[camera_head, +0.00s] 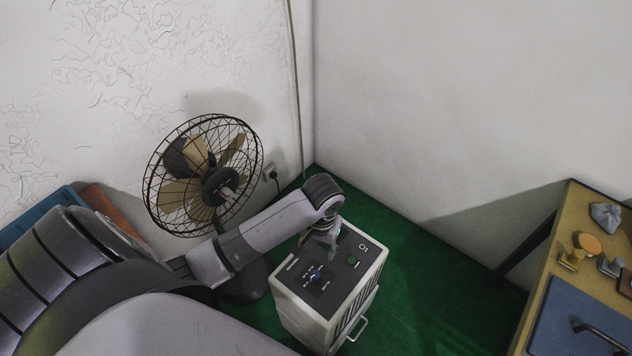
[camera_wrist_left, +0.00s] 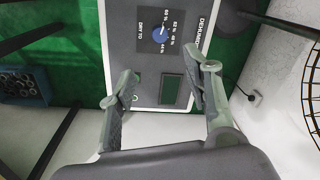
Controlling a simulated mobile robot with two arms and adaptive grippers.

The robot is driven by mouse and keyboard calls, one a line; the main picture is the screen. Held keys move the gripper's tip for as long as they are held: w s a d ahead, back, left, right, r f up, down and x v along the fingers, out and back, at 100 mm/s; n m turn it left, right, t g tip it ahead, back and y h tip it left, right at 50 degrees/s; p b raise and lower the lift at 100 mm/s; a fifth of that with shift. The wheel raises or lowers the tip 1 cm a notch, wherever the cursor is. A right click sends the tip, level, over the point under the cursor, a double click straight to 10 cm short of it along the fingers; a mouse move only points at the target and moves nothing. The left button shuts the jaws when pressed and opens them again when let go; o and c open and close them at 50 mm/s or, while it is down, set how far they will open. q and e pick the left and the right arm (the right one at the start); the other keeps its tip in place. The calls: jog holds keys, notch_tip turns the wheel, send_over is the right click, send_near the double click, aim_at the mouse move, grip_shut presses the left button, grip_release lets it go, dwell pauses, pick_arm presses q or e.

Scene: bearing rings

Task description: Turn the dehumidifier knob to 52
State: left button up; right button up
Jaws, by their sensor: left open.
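The dehumidifier (camera_head: 305,305) is a pale box with a dark control panel on top, standing on the green floor. Its blue knob (camera_head: 316,273) sits among small percent marks; it also shows in the left wrist view (camera_wrist_left: 160,34) beside the words "DRY TO". The mark the knob points at is too small to read surely. My left gripper (camera_head: 330,247) is over the panel, near the knob. In the left wrist view my left gripper (camera_wrist_left: 161,64) is open, with nothing between its fingers, and the knob lies beyond the fingertips. My right gripper is not in view.
A caged fan (camera_head: 203,175) stands behind my left arm by the wall. A wall socket (camera_head: 270,173) is beside it. A yellowish table (camera_head: 565,225) with small items and a blue mat (camera_head: 570,315) is at the right. Green floor lies clear between dehumidifier and table.

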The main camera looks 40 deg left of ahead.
aim_at(316, 274)
pick_arm(q)
jog(key=f, duration=0.5)
jog(key=f+b, duration=0.1)
jog(key=f, duration=0.9)
jog(key=shift+s+a+f+b, duration=0.1)
jog(key=shift+a+f+b, duration=0.05)
jog(key=shift+a+b, duration=0.15)
grip_shut()
